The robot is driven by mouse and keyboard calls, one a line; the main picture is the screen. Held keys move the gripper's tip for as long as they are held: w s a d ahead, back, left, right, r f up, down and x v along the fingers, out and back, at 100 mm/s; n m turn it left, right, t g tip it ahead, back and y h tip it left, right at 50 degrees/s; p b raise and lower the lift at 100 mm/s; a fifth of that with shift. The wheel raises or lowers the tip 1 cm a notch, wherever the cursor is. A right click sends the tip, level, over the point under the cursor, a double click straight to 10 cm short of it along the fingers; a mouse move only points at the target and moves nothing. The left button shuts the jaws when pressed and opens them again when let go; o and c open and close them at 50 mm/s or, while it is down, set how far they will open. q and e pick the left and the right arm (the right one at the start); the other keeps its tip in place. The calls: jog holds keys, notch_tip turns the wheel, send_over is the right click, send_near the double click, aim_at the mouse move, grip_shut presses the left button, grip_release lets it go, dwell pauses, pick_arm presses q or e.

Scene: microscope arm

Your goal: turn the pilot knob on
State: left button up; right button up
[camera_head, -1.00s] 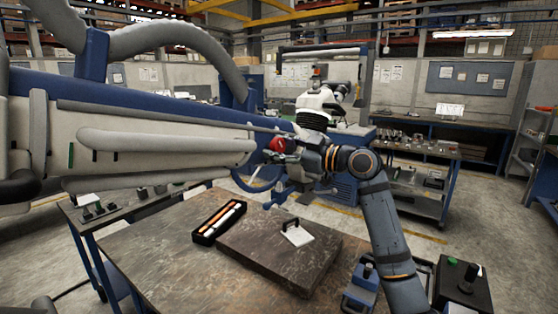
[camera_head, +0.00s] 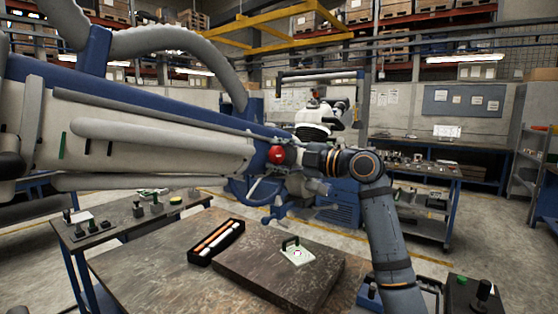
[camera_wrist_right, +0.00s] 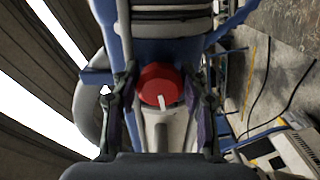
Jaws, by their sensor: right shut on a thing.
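The red knob (camera_head: 277,154) sits on the side of the large blue and grey arm, near its right end. In the right wrist view the red knob (camera_wrist_right: 158,84) lies between my right gripper's two fingers and carries a white pointer bar toward the bottom of the picture. My right gripper (camera_head: 291,157) reaches it from the right and is shut on it; the finger contact is partly hidden in the head view. It also shows in the right wrist view (camera_wrist_right: 162,92). My left gripper is not in view.
A wooden table below holds a black tray (camera_head: 201,259) with orange and white rods, and a dark slab (camera_head: 255,272) with a small handled plate (camera_head: 297,253). A side bench (camera_head: 131,226) stands left. Thick grey hoses (camera_head: 170,40) arch above the blue arm.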

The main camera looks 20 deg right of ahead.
jog(key=shift+n, duration=0.5)
jog(key=o, duration=1.1)
jog(key=shift+o, duration=0.2)
jog(key=v, duration=1.2)
